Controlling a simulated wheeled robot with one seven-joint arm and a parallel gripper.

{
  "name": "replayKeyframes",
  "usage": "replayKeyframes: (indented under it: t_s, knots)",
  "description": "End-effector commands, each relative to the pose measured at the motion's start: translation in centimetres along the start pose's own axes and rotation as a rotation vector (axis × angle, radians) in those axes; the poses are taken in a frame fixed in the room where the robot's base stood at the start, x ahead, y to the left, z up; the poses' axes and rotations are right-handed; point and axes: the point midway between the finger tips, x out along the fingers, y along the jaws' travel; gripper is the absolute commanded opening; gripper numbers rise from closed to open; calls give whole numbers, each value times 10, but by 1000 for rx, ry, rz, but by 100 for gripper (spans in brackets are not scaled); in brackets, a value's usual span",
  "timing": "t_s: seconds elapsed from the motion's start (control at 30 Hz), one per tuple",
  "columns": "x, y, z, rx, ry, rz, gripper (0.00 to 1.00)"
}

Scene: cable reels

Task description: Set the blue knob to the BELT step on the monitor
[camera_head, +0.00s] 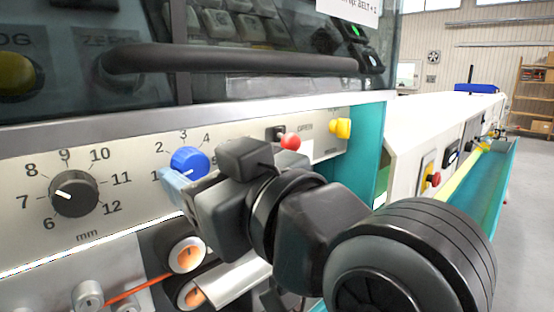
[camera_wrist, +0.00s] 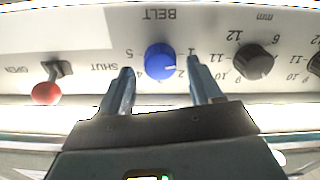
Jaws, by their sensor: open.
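The blue knob (camera_head: 190,160) sits on the pale front panel, with 1 to 4 readable around it in the head view. In the wrist view the blue knob (camera_wrist: 158,58) appears upside down under the word BELT, its white pointer towards the side with 1 and 2; the exact step is hard to tell. My gripper (camera_head: 178,184) is at the knob, partly covering it and its lower scale. In the wrist view my gripper (camera_wrist: 161,78) is open, one finger on each side of the knob, with gaps visible. A white sign (camera_head: 350,8) reads BELT =, its end unclear.
A black mm knob (camera_head: 74,194) is to the left. A red-tipped lever (camera_head: 290,141) and a yellow knob (camera_head: 341,128) are to the right. A dark handle bar (camera_head: 230,59) runs above the panel; reels (camera_head: 187,254) and an orange cable lie below.

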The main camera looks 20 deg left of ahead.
Motion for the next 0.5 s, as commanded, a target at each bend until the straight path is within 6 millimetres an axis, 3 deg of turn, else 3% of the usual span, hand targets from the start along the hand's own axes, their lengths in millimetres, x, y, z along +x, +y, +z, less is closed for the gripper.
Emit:
replayKeyframes:
  t_s: [0.4, 0.5]
  knots:
    - [11, 0, 0, 0, 1, 0, 64]
    - [11, 0, 0, 0, 1, 0, 56]
